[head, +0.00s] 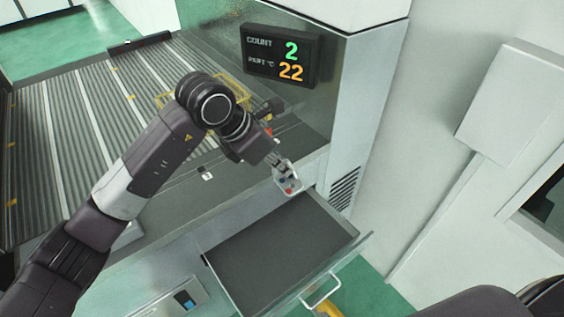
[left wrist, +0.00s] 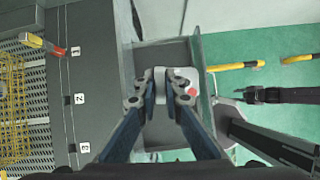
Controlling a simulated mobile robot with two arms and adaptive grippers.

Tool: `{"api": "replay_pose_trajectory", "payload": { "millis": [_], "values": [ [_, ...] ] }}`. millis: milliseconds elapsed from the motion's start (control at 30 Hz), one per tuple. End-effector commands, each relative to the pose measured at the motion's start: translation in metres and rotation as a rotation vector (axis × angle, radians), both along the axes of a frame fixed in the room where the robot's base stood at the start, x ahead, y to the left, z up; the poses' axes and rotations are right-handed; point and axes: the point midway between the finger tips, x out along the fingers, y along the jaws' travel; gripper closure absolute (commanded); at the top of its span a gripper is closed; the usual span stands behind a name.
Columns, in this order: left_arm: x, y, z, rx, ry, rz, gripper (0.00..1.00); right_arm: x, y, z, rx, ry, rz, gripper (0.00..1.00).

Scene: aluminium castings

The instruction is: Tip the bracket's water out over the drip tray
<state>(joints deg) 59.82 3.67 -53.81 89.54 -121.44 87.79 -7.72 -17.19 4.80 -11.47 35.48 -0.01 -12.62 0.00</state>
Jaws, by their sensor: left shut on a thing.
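My left gripper (head: 280,164) is shut on the bracket (head: 289,186), a small light-grey casting with red and blue spots on it. It holds the bracket near the back edge of a dark open tray (head: 270,252), apparently the drip tray, pulled out like a drawer. In the left wrist view, the bracket (left wrist: 176,74) sits between the two fingertips (left wrist: 167,92), with a red spot showing and the dark tray (left wrist: 165,52) below. I cannot make out water or the exact tilt. A dark arm end, apparently my right gripper (left wrist: 245,95), shows at the right; its fingers are unclear.
A ribbed conveyor bed (head: 75,120) and a yellow wire basket (left wrist: 14,110) lie to the left. A display (head: 281,57) reads COUNT 2 and PART °C 22. A ledge has markers 1, 2 and 3 (left wrist: 75,51). The tray's front has a handle (head: 322,292).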

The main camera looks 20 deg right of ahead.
Motion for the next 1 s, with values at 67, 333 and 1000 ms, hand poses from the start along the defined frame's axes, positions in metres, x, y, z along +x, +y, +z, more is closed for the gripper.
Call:
{"api": "replay_pose_trajectory", "payload": {
  "millis": [67, 333, 1000],
  "values": [
    [-0.002, 0.004, -0.003, -0.069, -0.02, 0.004, 1.0, 0.001, 0.0, 0.0, 0.0, -0.001, -0.001, 0.76],
    [-0.004, 0.007, -0.003, -0.291, -0.1, 0.001, 1.0, 0.001, 0.001, 0.001, 0.002, -0.003, -0.002, 0.76],
    [-0.005, 0.013, -0.014, -0.71, -0.26, 0.0, 1.0, 0.001, 0.006, -0.064, 0.007, -0.003, -0.002, 0.76]
  ]
}}
